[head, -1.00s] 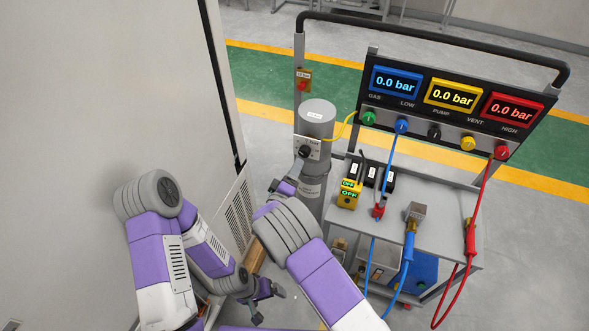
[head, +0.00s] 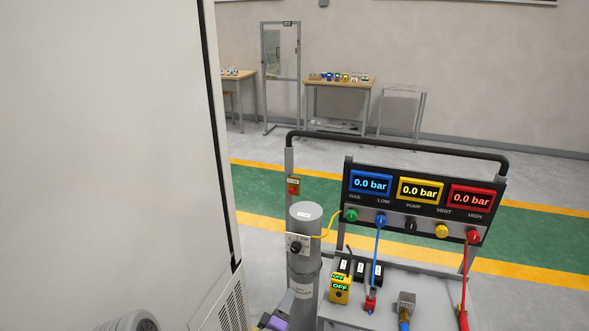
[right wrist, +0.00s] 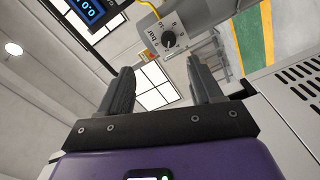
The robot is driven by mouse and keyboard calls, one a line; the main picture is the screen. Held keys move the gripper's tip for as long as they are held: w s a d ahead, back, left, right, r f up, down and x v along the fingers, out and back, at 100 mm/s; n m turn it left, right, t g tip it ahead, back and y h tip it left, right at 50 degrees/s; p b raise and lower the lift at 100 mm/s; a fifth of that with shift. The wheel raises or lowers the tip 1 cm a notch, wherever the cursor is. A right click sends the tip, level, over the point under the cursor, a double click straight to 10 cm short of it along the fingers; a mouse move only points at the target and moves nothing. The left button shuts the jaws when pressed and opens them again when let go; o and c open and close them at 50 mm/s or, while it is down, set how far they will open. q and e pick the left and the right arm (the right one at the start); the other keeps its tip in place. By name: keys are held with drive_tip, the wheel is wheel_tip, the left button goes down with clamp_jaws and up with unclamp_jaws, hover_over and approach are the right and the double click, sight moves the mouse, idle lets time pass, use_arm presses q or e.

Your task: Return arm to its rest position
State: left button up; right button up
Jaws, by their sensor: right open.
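My right gripper (head: 286,306) shows only in part at the bottom of the head view, low beside the grey cylinder (head: 304,240). In the right wrist view its two dark fingers (right wrist: 160,82) stand apart with nothing between them. Beyond the fingertips in that view is the cylinder's plate with a black knob (right wrist: 168,40). I cannot tell from these views whether the fingers touch the cylinder. Most of my right arm is below the head view's edge. My left gripper is out of view.
A cart with a gauge panel (head: 415,203) reading 0.0 bar on three displays stands to the right. It carries a yellow box (head: 340,290) marked OFF and blue and red hoses. A tall pale cabinet (head: 105,150) fills the left. Open floor lies behind the cart.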

drive_tip(key=s+d+f+m+g+y, duration=0.2)
drive_tip(key=s+d+f+m+g, duration=0.15)
drive_tip(key=d+f, duration=0.35)
drive_tip(key=s+d+f+m+g+y, duration=0.2)
drive_tip(key=s+d+f+g, duration=0.3)
drive_tip(key=f, duration=0.5)
drive_tip(key=s+f+m+g+y, duration=0.1)
drive_tip(key=s+m+g+y, duration=0.2)
drive_tip(key=s, duration=0.9)
drive_tip(key=s+f+m+g+y, duration=0.1)
drive_tip(key=s+m+g, duration=0.3)
drive_tip(key=s, duration=0.8)
drive_tip(key=shift+s+d+f+g+y, duration=0.35)
drive_tip(key=shift+g+y, duration=0.3)
drive_tip(key=shift+y, duration=0.25)
